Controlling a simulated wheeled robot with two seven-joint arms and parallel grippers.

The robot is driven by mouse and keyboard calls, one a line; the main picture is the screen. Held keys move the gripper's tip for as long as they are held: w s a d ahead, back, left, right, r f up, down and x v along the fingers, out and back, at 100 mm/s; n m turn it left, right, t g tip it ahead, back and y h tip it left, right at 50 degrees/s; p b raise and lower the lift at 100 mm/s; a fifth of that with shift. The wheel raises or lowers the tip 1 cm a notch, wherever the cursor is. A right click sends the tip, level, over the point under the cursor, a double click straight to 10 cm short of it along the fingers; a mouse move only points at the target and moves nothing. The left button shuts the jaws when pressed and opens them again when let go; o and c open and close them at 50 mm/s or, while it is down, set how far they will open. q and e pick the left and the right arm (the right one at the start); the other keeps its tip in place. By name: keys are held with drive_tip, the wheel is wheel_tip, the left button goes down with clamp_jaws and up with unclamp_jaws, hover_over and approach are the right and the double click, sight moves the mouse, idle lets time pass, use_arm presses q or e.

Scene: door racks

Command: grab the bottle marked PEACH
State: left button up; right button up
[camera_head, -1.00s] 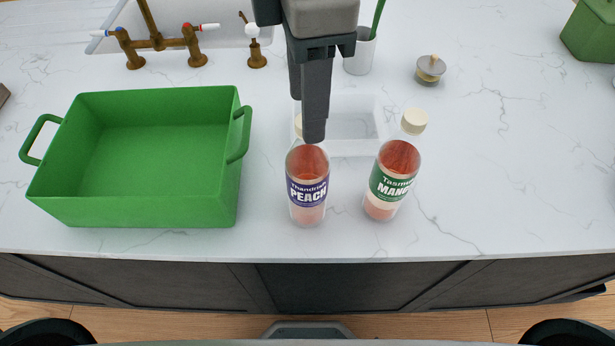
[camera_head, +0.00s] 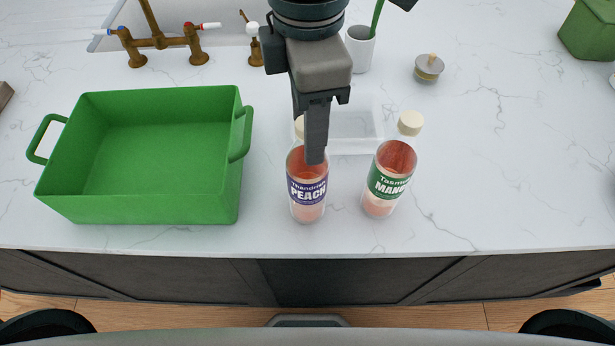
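The bottle marked PEACH (camera_head: 307,190) stands upright on the counter, with a blue-purple label, reddish contents and a pale cap. A gripper reaches down from the top edge; I take it as my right gripper (camera_head: 310,140), though its arm is mostly out of view. Its near finger hangs in front of the bottle's neck and hides part of the neck and cap. The far finger shows only partly behind, and the fingers look apart. I cannot tell whether either touches the bottle. My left gripper is not in view.
A bottle marked MANGO (camera_head: 388,182) stands close on the right. A green handled bin (camera_head: 140,211) stands on the left. A clear tray (camera_head: 358,146) lies behind the bottles. Taps (camera_head: 160,43), a white cup (camera_head: 360,52) and a small lidded pot (camera_head: 429,68) are farther back.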

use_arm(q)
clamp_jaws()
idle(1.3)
